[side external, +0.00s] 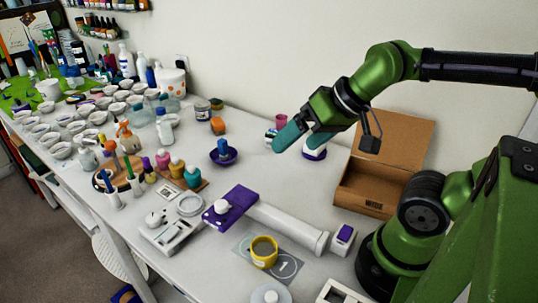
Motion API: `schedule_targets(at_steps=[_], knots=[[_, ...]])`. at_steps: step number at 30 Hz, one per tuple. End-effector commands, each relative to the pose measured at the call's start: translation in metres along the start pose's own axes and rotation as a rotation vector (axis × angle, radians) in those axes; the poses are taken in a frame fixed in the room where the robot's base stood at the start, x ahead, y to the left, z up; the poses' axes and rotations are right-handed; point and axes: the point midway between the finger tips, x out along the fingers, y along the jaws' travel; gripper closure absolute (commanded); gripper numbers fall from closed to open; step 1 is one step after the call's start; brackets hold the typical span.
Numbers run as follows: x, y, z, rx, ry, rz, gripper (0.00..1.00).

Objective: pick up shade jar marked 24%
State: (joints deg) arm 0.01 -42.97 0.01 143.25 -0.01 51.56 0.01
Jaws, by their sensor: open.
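My gripper (294,147) has teal fingers that are apart, with nothing visible between them. It hangs above the back right of the white table. No 24% marking is legible, so I cannot tell which container is that shade jar. Small containers with pink, yellow and teal colours (177,167) stand in a row on a wooden board, left of and well away from my gripper. A white and purple item (315,153) and a pink cup (281,121) show behind or below the fingers, partly hidden. A yellow jar (264,251) stands on a grey mat marked 1 (287,268) near the front.
An open cardboard box (372,187) stands right of my gripper. A purple block (230,206) adjoins a long white cylinder (290,226) across the middle. A blue bowl (223,157) holds a blue item. Many white cups (62,151) crowd the left. The table below my gripper has free room.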

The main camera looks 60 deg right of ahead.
Motion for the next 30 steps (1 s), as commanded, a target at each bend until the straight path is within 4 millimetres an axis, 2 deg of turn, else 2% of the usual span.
schedule_targets(at_steps=[1,3,11,14,16,20,23,26,30], knots=[[0.0,0.0,0.0,0.0,0.0,0.0,0.15],[0.0,0.0,0.0,0.0,0.0,0.0,0.23],[0.0,0.001,-0.001,0.003,0.001,0.002,0.23],[0.008,0.011,-0.002,0.038,-0.023,0.035,0.23],[0.016,0.02,-0.009,0.074,-0.047,0.07,0.23],[0.034,0.041,-0.045,0.139,-0.094,0.147,0.23],[0.05,0.062,-0.08,0.136,-0.134,0.195,0.23],[0.068,0.088,-0.114,0.105,-0.179,0.226,0.23],[0.097,0.135,-0.156,0.031,-0.247,0.245,0.23]])
